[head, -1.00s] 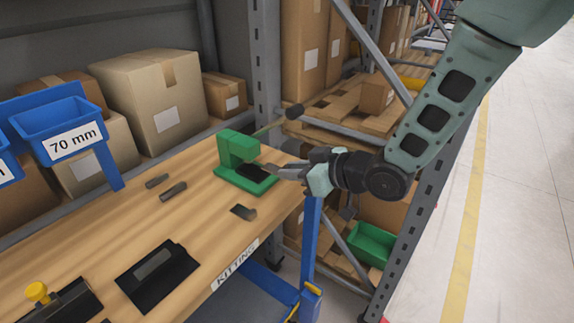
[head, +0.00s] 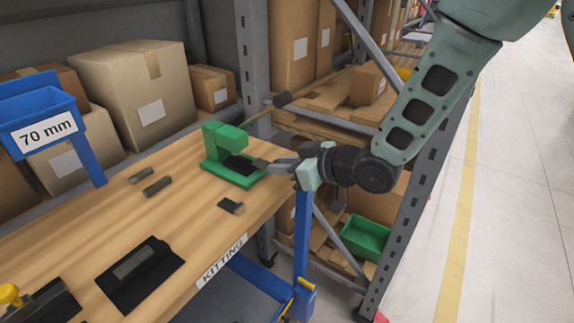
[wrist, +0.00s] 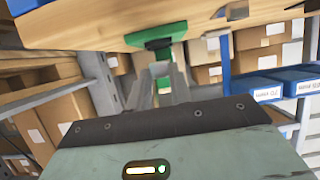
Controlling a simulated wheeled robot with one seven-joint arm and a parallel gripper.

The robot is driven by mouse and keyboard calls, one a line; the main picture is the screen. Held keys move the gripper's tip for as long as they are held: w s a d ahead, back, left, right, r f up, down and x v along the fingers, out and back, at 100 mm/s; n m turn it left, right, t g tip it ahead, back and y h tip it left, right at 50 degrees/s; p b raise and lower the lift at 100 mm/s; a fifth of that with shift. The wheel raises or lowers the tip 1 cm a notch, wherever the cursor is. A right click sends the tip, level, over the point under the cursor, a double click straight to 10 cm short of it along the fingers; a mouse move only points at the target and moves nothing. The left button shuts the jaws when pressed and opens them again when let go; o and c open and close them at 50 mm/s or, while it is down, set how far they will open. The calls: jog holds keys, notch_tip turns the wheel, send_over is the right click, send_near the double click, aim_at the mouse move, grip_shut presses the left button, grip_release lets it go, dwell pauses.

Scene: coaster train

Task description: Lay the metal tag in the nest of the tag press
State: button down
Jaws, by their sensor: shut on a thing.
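The green tag press (head: 213,143) stands near the far right corner of the wooden table. Its dark nest (head: 238,166) lies low at the front, under the press head. My gripper (head: 272,165) reaches in from the right, shut on the small grey metal tag (head: 258,162). The tag is at the right edge of the nest; whether it touches the nest I cannot tell. In the wrist view the press (wrist: 157,36) appears upside down beyond my gripper (wrist: 162,72), and the tag is hard to make out between the fingertips.
A small dark piece (head: 231,207) and two grey bars (head: 157,186) lie on the table. A black plate (head: 160,285) and a yellow-knobbed fixture (head: 40,307) are nearer. A rack post (head: 257,70) stands behind.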

aim_at(258, 162)
jog(key=shift+w+a+f+b, duration=0.2)
jog(key=shift+f+b, duration=0.2)
jog(key=shift+f, duration=0.2)
jog(key=shift+w+a+f+b, duration=0.1)
jog(key=shift+a+f+b, duration=0.1)
jog(key=shift+f+b, duration=0.25)
jog(key=shift+w+a+r, duration=0.1)
jog(key=shift+w+a, duration=0.25)
jog(key=shift+a, duration=0.15)
jog(key=shift+w+a+f, duration=0.1)
jog(key=shift+w+a, duration=0.8)
jog(key=shift+a, duration=0.25)
jog(key=shift+w+a+f, duration=0.1)
jog(key=shift+w+a, duration=0.75)
jog(key=shift+a, duration=0.25)
jog(key=c, duration=1.2)
grip_release()
